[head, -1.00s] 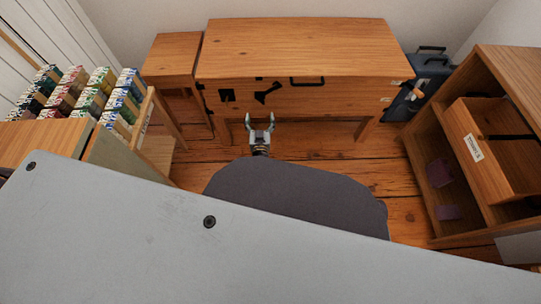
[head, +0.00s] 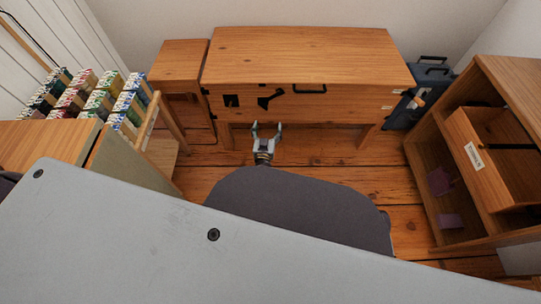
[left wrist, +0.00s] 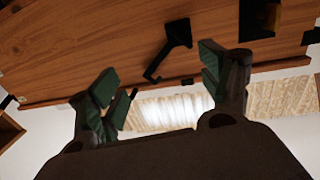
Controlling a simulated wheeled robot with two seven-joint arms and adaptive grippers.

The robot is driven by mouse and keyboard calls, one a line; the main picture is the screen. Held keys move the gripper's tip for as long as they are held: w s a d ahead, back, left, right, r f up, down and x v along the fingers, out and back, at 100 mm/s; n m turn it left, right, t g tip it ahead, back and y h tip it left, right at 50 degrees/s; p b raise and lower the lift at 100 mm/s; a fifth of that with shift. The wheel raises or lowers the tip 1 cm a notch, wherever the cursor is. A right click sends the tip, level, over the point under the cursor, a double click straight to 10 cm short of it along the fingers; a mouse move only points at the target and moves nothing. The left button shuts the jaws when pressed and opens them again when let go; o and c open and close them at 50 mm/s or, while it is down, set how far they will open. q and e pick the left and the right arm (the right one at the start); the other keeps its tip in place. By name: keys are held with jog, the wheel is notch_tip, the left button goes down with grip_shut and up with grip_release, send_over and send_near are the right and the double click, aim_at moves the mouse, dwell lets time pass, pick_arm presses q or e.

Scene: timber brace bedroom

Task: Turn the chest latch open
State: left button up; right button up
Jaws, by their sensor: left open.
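The wooden chest (head: 345,103) stands on legs against the back wall, its lid down. A black angled latch lever (head: 270,98) sits on the left part of its front; it also shows in the left wrist view (left wrist: 174,43), slanted. A black square plate (head: 231,101) is left of it in the head view. My left gripper (head: 266,126) is open and empty, just below and in front of the latch in the head view. In the left wrist view its spread fingers (left wrist: 158,75) are near the latch, with no clear contact. My right gripper is not in view.
A black handle (head: 309,90) is right of the latch. A small wooden table (head: 180,62) stands left of the chest, a blue case (head: 428,92) right. A shelf unit (head: 488,70) is at right and a rack of boxes (head: 98,98) at left.

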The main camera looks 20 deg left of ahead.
pick_arm(q)
jog(key=shift+s+d+r+m+g+h, duration=2)
jog(key=shift+s+d+m+h, duration=0.55)
jog(key=shift+d+h, duration=1.5)
jog(key=s+a+m+g, duration=0.1)
jog(key=s+a+g, duration=0.1)
jog(key=s+g, duration=0.3)
jog(key=shift+s+a+y+p, duration=0.35)
jog(key=shift+s+p, duration=0.05)
jog(key=shift+s, duration=2)
jog(key=shift+r, duration=0.1)
jog(key=shift+c, duration=0.4)
